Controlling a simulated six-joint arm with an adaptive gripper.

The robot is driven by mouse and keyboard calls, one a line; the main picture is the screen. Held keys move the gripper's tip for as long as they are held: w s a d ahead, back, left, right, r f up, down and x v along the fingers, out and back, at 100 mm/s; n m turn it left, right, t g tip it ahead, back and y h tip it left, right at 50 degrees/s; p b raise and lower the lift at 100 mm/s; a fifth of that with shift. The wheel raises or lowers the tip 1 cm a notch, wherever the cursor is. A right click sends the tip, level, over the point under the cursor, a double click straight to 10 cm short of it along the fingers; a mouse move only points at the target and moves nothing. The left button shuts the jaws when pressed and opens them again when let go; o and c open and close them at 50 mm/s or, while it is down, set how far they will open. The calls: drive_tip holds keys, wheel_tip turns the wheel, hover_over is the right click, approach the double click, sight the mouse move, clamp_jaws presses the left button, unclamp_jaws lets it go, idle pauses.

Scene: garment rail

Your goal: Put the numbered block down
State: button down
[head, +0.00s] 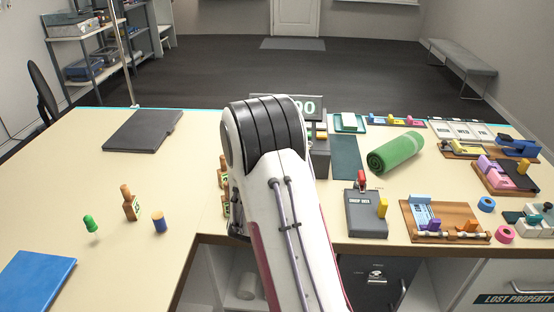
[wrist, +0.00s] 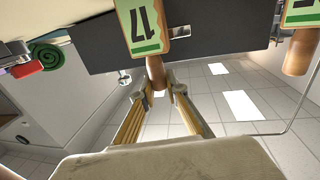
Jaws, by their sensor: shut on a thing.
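A second numbered block (wrist: 302,12) with a similar knob is at the top right, cut off by the frame edge. In the head view my arm hides the gripper. Two numbered blocks, (head: 223,178) and (head: 225,207), show partly beside the arm; I cannot tell which is held. Another numbered block (head: 131,206) stands upright on the left counter.
A dark folder (head: 143,130) and a blue book (head: 38,279) lie on the counter (head: 75,190). A grey box (head: 366,213) and wooden trays fill the right side.

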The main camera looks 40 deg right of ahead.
drive_tip(key=shift+f, duration=0.1)
drive_tip(key=c, duration=2)
unclamp_jaws()
drive_tip(key=shift+v, duration=6)
drive_tip(key=shift+w+r, duration=0.1)
drive_tip(key=shift+r, duration=0.15)
